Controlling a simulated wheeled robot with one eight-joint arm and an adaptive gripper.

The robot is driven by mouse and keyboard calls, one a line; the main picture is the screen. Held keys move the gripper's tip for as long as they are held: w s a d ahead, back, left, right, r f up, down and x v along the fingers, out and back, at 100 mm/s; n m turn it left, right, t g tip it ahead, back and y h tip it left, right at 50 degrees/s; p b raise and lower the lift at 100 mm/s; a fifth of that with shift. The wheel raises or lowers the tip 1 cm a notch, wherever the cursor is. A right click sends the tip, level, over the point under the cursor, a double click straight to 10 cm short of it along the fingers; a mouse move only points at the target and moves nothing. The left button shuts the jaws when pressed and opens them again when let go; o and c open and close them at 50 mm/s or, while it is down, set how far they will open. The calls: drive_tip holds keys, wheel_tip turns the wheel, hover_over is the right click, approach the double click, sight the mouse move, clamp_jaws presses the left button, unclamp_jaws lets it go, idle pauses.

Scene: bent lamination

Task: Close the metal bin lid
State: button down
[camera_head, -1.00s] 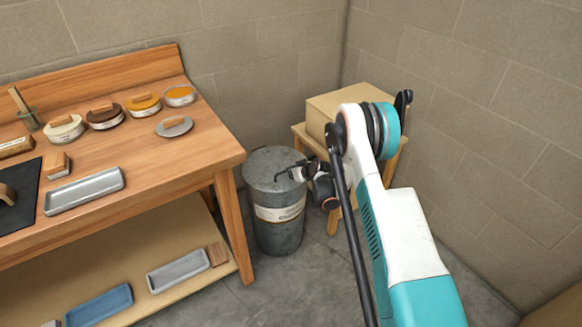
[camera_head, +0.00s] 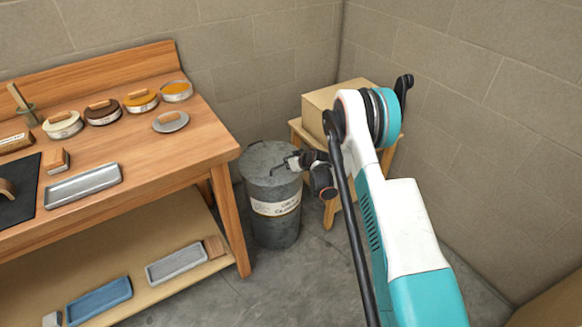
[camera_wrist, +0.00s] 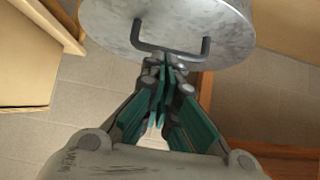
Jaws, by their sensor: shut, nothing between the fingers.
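The grey metal bin (camera_head: 274,228) stands on the floor right of the workbench, with a pale label on its front. Its round metal lid (camera_head: 262,157) lies over the mouth and looks level; whether it is seated all round I cannot tell. The lid (camera_wrist: 205,15) fills the top of the wrist view, with its dark bar handle (camera_wrist: 207,47) just beyond my fingertips. My gripper (camera_head: 281,167) is over the right part of the lid in the head view. In the wrist view my gripper (camera_wrist: 163,65) is shut and empty near the handle; contact is unclear.
The wooden workbench (camera_head: 190,155) with tins and trays is at the left, its leg close to the bin. A cardboard box (camera_head: 318,107) on a small wooden stool (camera_head: 331,207) stands behind and right of the bin. Walls close off the back and right.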

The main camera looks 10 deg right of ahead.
drive_tip(key=s+d+f, duration=0.3)
drive_tip(key=s+f, duration=0.2)
drive_tip(key=s, duration=0.3)
wheel_tip(320, 180, up, 19)
drive_tip(key=a+g, duration=0.1)
drive_tip(key=a, duration=0.1)
drive_tip(key=s+a+r+m+h, duration=0.1)
drive_tip(key=s+r, duration=0.4)
drive_tip(key=r, duration=0.3)
drive_tip(key=s+a+r+m, duration=0.1)
drive_tip(key=s+r, duration=0.4)
drive_tip(key=r, duration=0.2)
drive_tip(key=s+a+r+g+h, duration=0.1)
drive_tip(key=s+r, duration=0.4)
drive_tip(key=s, duration=0.3)
drive_tip(key=s+a+r, duration=0.1)
drive_tip(key=s+r, duration=0.3)
drive_tip(key=s, duration=0.4)
drive_tip(key=s+m+h, duration=0.1)
drive_tip(key=s, duration=1.5)
drive_tip(key=shift+d+m+g, duration=0.3)
drive_tip(key=shift+d, duration=0.05)
